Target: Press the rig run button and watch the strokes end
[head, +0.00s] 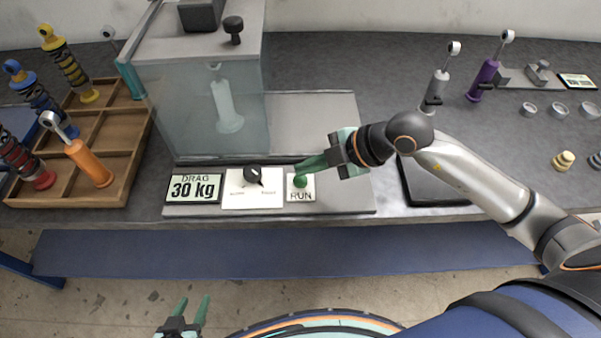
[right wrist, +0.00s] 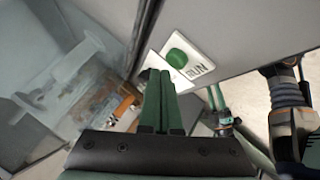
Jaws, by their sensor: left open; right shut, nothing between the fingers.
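The rig (head: 198,59) stands at the back with a clear guard, and a pale shock absorber (head: 224,105) is upright inside it. On its front base are a display (head: 193,188) reading "DRAG 30 kg", a dark knob (head: 252,174) on a white plate, and the green run button (head: 300,181) on a plate marked RUN. My right gripper (head: 304,167) is shut and empty, its fingertips close at the button. In the right wrist view the button (right wrist: 177,58) shows just beyond the fingertips; I cannot tell whether they touch. My left gripper (head: 190,308) is open, low in front of the bench.
A wooden rack (head: 112,165) at left holds several coloured shock absorbers. Grey and purple shock absorbers (head: 484,80) stand at back right. Several rings (head: 560,109) and small parts lie at far right. A dark tray (head: 437,190) lies right of the rig, under my right arm.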

